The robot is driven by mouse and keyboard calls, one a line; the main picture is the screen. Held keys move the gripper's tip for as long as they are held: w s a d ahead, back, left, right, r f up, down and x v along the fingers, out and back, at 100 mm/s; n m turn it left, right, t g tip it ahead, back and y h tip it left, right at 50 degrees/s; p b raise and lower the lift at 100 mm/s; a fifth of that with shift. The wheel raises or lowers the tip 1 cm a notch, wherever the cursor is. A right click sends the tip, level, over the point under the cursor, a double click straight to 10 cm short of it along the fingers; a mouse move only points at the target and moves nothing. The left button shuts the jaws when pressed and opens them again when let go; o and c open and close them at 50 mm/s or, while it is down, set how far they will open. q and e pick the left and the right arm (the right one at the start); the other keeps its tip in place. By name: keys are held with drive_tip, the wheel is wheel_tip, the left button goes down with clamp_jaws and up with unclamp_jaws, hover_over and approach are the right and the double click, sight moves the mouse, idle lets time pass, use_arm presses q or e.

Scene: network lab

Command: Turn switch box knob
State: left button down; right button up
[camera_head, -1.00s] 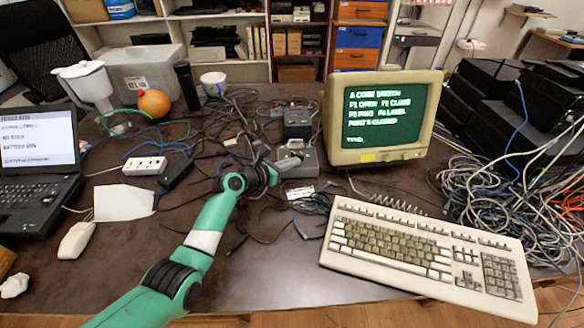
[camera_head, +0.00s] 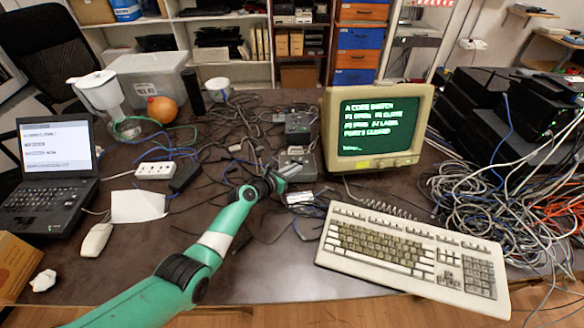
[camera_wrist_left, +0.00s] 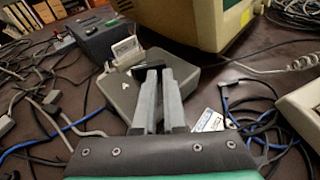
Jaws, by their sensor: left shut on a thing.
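The grey switch box (camera_head: 299,158) sits on the desk left of the monitor. It also shows in the left wrist view (camera_wrist_left: 195,75), with a letter A on the left of its top. My left gripper (camera_head: 288,172) reaches the box's near side from the lower left. In the left wrist view my left gripper (camera_wrist_left: 158,72) has its two grey fingers close together over the box top, shut on the dark knob (camera_wrist_left: 150,56). The fingers hide most of the knob, so its pointing direction is unclear. My right gripper is not in view.
A darker box (camera_head: 299,126) stands just behind. The monitor (camera_head: 376,125) is close on the right and the keyboard (camera_head: 415,255) at front right. Loose cables (camera_head: 235,130) surround the box. A white-tagged item (camera_head: 300,197) lies in front.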

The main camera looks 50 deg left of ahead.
use_arm(q)
drive_tip(key=shift+d+f, duration=0.25)
drive_tip(key=shift+s+a, duration=0.1)
drive_tip(key=shift+a, duration=0.4)
drive_tip(key=shift+s+d+r+p, duration=0.25)
drive_tip(key=shift+s+r+p, duration=0.35)
drive_tip(key=shift+p, duration=0.6)
drive_tip(key=p+v, duration=0.2)
drive_tip(key=v, duration=0.2)
drive_tip(key=f+p+v, duration=0.1)
drive_tip(key=p+v, duration=0.2)
drive_tip(key=v, duration=0.1)
drive_tip(key=p+v, duration=0.3)
drive_tip(key=v, duration=0.1)
drive_tip(key=shift+s+d+f, duration=0.25)
drive_tip(key=shift+s+d, duration=0.1)
drive_tip(key=shift+d, duration=0.1)
